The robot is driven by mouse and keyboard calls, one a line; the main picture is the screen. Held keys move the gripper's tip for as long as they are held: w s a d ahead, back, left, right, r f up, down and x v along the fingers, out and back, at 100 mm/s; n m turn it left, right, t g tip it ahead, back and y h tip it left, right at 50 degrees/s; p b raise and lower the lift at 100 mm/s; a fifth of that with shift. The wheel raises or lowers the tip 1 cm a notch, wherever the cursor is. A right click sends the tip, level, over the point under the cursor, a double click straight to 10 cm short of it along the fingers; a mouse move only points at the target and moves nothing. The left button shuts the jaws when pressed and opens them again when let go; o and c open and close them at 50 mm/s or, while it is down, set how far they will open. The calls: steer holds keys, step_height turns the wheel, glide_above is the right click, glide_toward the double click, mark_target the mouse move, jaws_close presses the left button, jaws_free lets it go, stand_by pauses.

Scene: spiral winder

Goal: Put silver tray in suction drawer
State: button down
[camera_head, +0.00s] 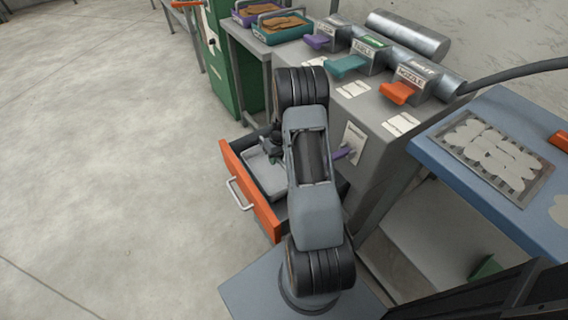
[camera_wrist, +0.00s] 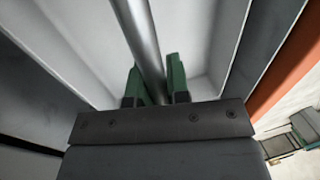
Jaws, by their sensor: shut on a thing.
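The silver tray (camera_head: 265,178) sits inside the open suction drawer (camera_head: 250,196), which has an orange front and a pale handle. My gripper (camera_head: 274,152) is down over the tray, partly hidden by my arm. In the wrist view, its green fingers (camera_wrist: 158,82) are shut on the tray's round metal handle bar (camera_wrist: 140,32). The tray's pale inner wall (camera_wrist: 203,45) shows beyond the fingers, and the orange drawer front (camera_wrist: 288,68) is at the right. My arm hides the drawer's right part. I cannot tell whether the tray touches the drawer floor.
Purple, teal and orange levers (camera_head: 398,93) stand on the grey machine top. Two trays with brown contents (camera_head: 283,27) are at the back. A blue table (camera_head: 470,185) with a grated plate (camera_head: 490,152) is at the right. The floor left of the drawer is clear.

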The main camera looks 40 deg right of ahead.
mark_target(282, 168)
steer(key=shift+f, duration=1.3)
steer(key=d+b, duration=0.1)
steer(key=d, duration=0.1)
steer(key=d+f, duration=0.1)
steer(key=d, duration=0.1)
steer(key=shift+s+b, duration=0.1)
steer(key=shift+b, duration=0.3)
steer(key=shift+f, duration=0.1)
steer(key=shift+f, duration=0.1)
steer(key=c, duration=1.1)
jaws_free()
